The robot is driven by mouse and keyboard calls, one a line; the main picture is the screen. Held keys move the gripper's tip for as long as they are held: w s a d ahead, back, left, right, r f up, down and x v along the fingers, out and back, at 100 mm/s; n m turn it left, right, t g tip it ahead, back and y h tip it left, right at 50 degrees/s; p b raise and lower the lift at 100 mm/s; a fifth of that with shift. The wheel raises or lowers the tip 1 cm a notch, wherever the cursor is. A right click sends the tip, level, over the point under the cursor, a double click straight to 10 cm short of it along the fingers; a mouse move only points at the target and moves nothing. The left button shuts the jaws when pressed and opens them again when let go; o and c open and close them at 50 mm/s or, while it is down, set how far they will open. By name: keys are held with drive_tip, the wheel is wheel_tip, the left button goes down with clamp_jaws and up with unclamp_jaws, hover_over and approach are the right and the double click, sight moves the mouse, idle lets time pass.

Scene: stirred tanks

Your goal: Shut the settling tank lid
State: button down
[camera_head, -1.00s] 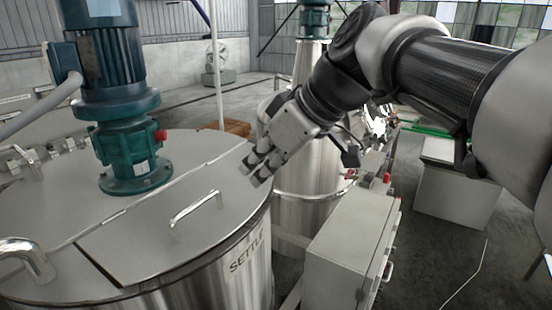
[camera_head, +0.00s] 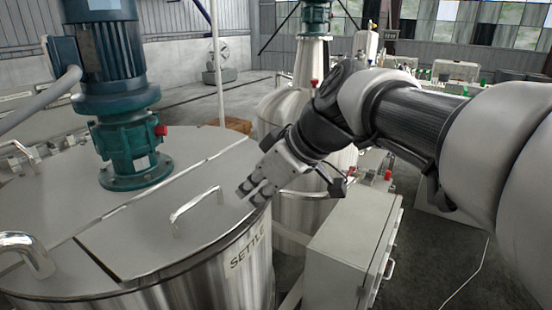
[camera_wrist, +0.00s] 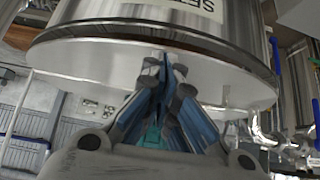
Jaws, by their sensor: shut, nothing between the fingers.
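The settling tank (camera_head: 225,285) stands at the lower left, a steel drum with a label reading "SETTLE". Its lid (camera_head: 150,235) is a grey flap with a bent steel handle (camera_head: 195,205), and it lies flat, level with the rest of the tank top. My gripper (camera_head: 247,191) is at the right edge of the lid, to the right of the handle and apart from it. Its fingers are shut and empty. In the wrist view my gripper (camera_wrist: 165,72) points at the pale tank top near its rim; I cannot tell if it touches.
A blue-green motor (camera_head: 125,120) stands on the tank top behind the lid. A second steel tank (camera_head: 310,190) is behind my gripper. A grey control box (camera_head: 350,245) stands right of the settling tank. Open floor lies at the far right.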

drive_tip(key=f+b, duration=0.1)
drive_tip(key=f, duration=0.1)
drive_tip(key=f+b, duration=0.1)
drive_tip(key=shift+s+d+b, duration=0.1)
drive_tip(key=shift+d+b, duration=0.15)
drive_tip(key=shift+b, duration=0.1)
drive_tip(key=shift+r, duration=0.15)
drive_tip(key=a+r+p+v, duration=0.1)
drive_tip(key=p+v, duration=0.2)
drive_tip(key=v, duration=1)
drive_tip(key=s+d+f+m+h+b, duration=0.2)
drive_tip(key=s+d+f+m+b, duration=0.2)
drive_tip(key=f, duration=0.9)
drive_tip(key=s+d+f+m+h+b, duration=0.2)
drive_tip(key=s+d+f+m+b, duration=0.2)
drive_tip(key=f, duration=0.9)
drive_tip(key=s+d+f+m+h+b, duration=0.2)
drive_tip(key=s+d+f+m+b, duration=0.2)
drive_tip(key=s+f+b, duration=0.5)
wheel_tip(320, 180, down, 5)
drive_tip(key=shift+d+r+t+h, duration=0.1)
drive_tip(key=shift+d+t+h, duration=0.25)
drive_tip(key=shift+d, duration=0.85)
drive_tip(key=shift+a, duration=0.1)
